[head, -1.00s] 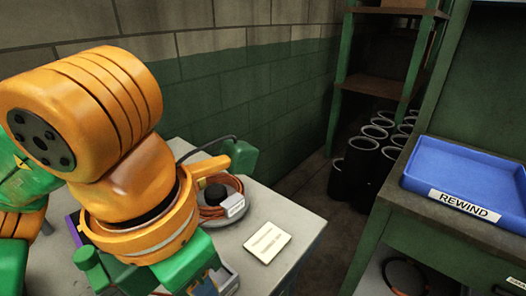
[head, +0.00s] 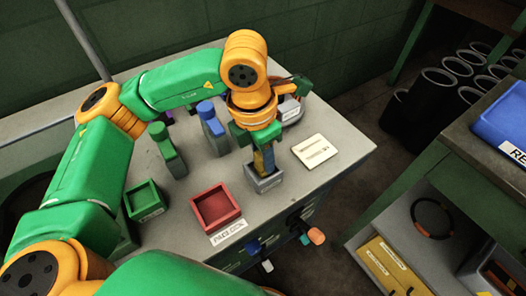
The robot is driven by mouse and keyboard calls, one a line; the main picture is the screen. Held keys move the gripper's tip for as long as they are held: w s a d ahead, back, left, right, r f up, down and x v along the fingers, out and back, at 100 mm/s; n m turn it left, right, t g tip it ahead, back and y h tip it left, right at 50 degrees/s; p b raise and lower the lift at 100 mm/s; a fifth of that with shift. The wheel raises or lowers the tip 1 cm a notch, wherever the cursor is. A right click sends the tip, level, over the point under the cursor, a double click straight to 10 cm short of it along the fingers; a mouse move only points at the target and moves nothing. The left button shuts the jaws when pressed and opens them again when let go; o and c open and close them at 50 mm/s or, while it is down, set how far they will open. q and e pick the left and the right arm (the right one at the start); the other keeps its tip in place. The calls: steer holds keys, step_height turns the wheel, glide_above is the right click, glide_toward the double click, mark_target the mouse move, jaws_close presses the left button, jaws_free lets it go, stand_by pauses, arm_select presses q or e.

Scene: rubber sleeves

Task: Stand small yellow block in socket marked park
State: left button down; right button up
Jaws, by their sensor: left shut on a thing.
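My left gripper (head: 262,148) points down over the workbench and is shut on the small yellow block (head: 268,162), which is mostly hidden by the fingers. The block's lower end is at the mouth of a small grey open-topped socket (head: 264,183). It looks partly inside, but I cannot tell if it touches the bottom. The socket has a pale label on its front, too small to read. My right gripper is not in view.
A red tray (head: 236,213) with a white label and a green box (head: 157,203) stand left of the socket. A green block (head: 171,156) and a blue one (head: 217,143) stand behind. A cream card (head: 315,151) lies on the right.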

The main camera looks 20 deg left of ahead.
mark_target(257, 169)
arm_select(q)
steer(key=c, duration=0.5)
jaws_free()
steer(key=shift+r+p, duration=0.3)
steer(key=shift+p, duration=0.15)
steer(key=r, duration=0.7)
steer(key=s+a+r, duration=0.1)
steer(key=r, duration=0.3)
steer(key=shift+r, duration=0.3)
